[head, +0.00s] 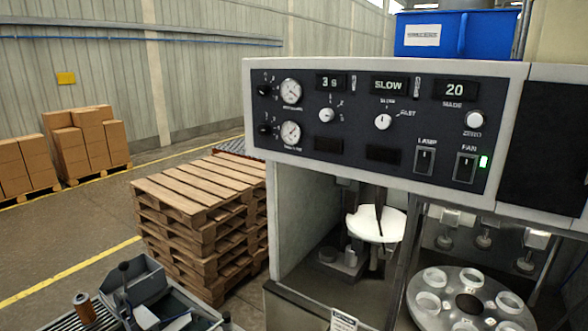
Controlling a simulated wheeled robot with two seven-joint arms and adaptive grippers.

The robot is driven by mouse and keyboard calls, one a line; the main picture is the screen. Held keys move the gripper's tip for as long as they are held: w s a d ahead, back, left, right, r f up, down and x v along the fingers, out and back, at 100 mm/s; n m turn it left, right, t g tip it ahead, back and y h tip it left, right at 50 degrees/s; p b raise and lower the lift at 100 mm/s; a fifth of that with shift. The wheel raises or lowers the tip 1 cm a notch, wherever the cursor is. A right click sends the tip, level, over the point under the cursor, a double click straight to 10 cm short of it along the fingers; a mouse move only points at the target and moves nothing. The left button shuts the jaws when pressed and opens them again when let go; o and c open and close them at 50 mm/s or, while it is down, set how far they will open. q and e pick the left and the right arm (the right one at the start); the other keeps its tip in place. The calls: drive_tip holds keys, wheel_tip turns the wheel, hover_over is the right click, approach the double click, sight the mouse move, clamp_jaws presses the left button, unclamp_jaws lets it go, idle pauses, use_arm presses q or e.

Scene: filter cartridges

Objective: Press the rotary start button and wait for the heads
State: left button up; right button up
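The machine's control panel (350,112) fills the upper right. Its displays read 3 s (331,82), SLOW (389,86) and 20 above MADE (455,90). A white knob (383,122) sits by the SLOW/FAST marks. A white round button (474,120) is marked ZERO. Below right, a grey rotary table (470,308) holds several white ring-shaped cups (435,278). Several heads (485,240) hang above it, apart from the cups. No button labelled as a rotary start is readable. Neither of my grippers is in view.
A white disc (377,224) sits in the left bay. A blue bin (430,35) stands on top. Stacked pallets (195,200), a grey bin (150,285) and an orange cylinder (84,306) are left.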

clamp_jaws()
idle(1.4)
